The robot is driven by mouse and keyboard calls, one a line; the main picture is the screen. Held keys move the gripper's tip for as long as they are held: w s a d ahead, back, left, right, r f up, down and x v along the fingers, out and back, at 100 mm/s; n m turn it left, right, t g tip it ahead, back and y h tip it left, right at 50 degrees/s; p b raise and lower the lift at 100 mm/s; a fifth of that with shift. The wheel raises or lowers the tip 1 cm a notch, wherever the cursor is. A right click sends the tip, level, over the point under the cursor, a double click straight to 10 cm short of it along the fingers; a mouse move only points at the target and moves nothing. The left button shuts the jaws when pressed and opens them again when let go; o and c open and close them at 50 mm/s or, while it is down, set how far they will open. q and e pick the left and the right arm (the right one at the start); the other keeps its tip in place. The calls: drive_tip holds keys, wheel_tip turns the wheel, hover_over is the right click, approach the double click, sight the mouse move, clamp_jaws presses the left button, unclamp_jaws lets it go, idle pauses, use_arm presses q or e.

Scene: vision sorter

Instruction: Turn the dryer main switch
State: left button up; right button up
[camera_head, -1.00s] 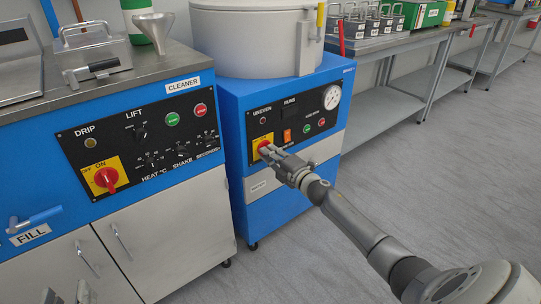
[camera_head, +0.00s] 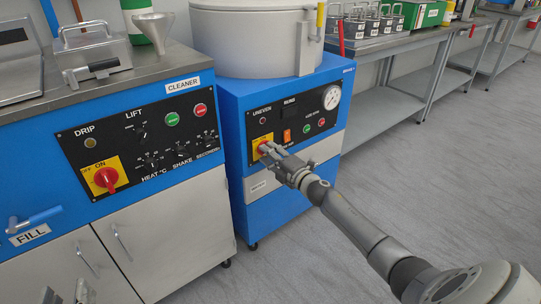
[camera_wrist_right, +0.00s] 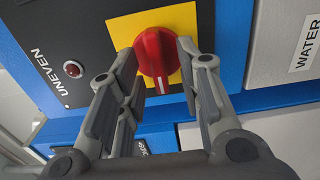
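The dryer main switch is a red rotary knob (camera_wrist_right: 155,60) on a yellow plate (camera_wrist_right: 188,22), on the dryer's black front panel. In the head view the knob (camera_head: 264,147) is partly hidden by my right gripper (camera_head: 270,153). In the right wrist view my right gripper (camera_wrist_right: 156,56) has its fingers spread on both sides of the knob, close to its edges; I cannot tell whether they touch it. The fingers are not closed together. Grey tips, apparently my left gripper (camera_head: 70,294), show at the bottom left edge, mostly out of frame.
The cleaner machine stands at left with a similar red switch (camera_head: 105,179) on a yellow plate. The dryer's pressure gauge (camera_head: 331,97) and buttons sit right of its switch. A grey bench (camera_head: 388,98) stands behind at right. The floor (camera_head: 440,180) at right is clear.

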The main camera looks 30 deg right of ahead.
drive_tip(key=s, duration=1.2)
drive_tip(key=shift+d, duration=0.45)
drive_tip(key=shift+a, duration=0.1)
